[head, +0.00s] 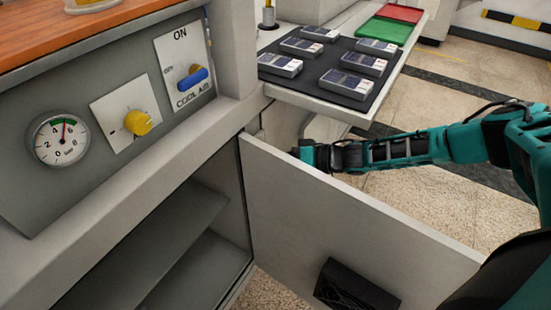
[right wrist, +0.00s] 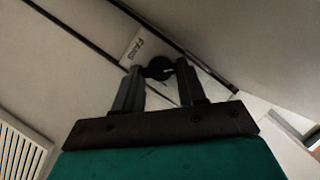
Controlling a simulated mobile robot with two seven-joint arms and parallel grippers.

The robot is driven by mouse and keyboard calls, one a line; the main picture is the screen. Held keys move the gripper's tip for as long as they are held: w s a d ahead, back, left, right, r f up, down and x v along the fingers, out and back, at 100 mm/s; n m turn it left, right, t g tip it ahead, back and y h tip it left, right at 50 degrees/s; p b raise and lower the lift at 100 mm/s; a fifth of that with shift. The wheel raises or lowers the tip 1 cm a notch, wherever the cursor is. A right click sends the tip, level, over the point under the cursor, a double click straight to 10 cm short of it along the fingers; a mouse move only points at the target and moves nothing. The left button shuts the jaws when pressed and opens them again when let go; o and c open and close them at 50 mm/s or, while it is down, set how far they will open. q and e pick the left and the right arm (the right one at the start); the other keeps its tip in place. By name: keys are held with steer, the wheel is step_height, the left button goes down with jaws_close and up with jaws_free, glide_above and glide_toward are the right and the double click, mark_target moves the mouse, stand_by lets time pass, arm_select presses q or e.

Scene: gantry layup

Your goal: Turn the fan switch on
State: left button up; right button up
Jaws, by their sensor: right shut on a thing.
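The fan switch shows in the right wrist view as a small dark round knob (right wrist: 158,65) on a pale panel, beside a white label (right wrist: 138,48) whose blurred lettering seems to read FAN. My right gripper (right wrist: 159,73) is shut on this knob, with one finger on each side of it. Which way the switch is set cannot be told. In the head view my right arm reaches in from the right, and its wrist (head: 318,156) is just behind the open cabinet door (head: 340,205). The door hides the fingers and the switch there. My left gripper is out of view.
The grey panel at left carries a gauge (head: 60,139), a yellow knob (head: 138,122) and a blue lever (head: 193,78) labelled COOL AIR. A black mat (head: 309,69) with several boxed devices lies above the arm, near green (head: 384,31) and red trays (head: 400,13).

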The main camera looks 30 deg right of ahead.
steer(key=shift+f+m+t+y+b, duration=0.25)
steer(key=shift+m+t+y+b, duration=0.7)
steer(key=shift+m, duration=1.9)
steer(key=shift+f+m+t+y+b, duration=0.25)
steer(key=shift+m+t+y+b, duration=0.35)
steer(key=shift+m+b, duration=1.45)
steer(key=shift+f+m+t+y+b, duration=0.3)
steer(key=shift+m+t+y, duration=0.45)
steer(key=shift+m, duration=2.85)
steer(key=shift+r, duration=0.1)
steer(key=o, duration=0.8)
steer(key=shift+d, duration=0.1)
